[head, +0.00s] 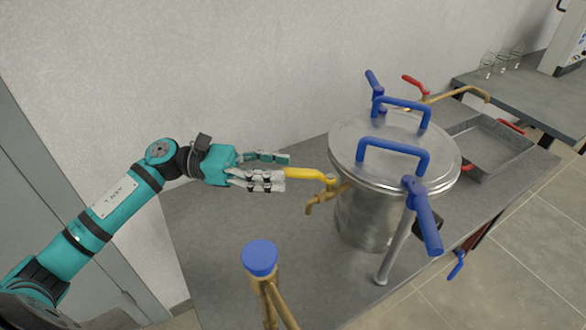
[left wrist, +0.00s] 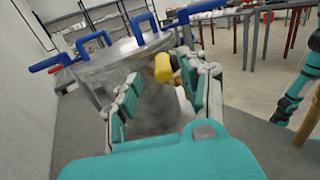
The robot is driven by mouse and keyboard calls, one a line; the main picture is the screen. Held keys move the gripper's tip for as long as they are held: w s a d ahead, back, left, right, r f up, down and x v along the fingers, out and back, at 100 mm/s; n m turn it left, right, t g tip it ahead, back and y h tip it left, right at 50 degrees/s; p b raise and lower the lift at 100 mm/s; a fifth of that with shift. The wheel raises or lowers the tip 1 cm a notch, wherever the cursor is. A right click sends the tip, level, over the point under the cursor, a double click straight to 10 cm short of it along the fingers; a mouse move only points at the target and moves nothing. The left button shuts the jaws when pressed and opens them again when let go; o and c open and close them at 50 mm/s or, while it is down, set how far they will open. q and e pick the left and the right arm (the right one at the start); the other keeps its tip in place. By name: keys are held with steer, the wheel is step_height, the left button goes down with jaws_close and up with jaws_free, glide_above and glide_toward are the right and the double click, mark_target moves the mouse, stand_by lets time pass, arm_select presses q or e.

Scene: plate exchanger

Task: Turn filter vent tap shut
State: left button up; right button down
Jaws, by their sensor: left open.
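The filter vent tap has a yellow lever (head: 312,174) and a brass spout (head: 318,198), on the left side of a steel filter vessel (head: 372,212). The lever points left, toward my left gripper (head: 285,172). This gripper is open, with its fingertips at the free end of the lever. In the left wrist view, the yellow lever (left wrist: 162,67) shows end-on between the spread fingers of the left gripper (left wrist: 165,82). Whether a finger touches it I cannot tell. My right gripper is not seen.
The vessel's lid (head: 395,150) has blue handles (head: 395,147) and a blue clamp lever (head: 424,215). A blue-capped brass pipe (head: 260,258) rises in front. A red-handled brass tap (head: 415,84) and a grey tray (head: 488,150) are behind. The bench left of the vessel is clear.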

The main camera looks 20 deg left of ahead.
arm_select(q)
steer(key=v, duration=0.8)
steer(key=shift+d, duration=0.1)
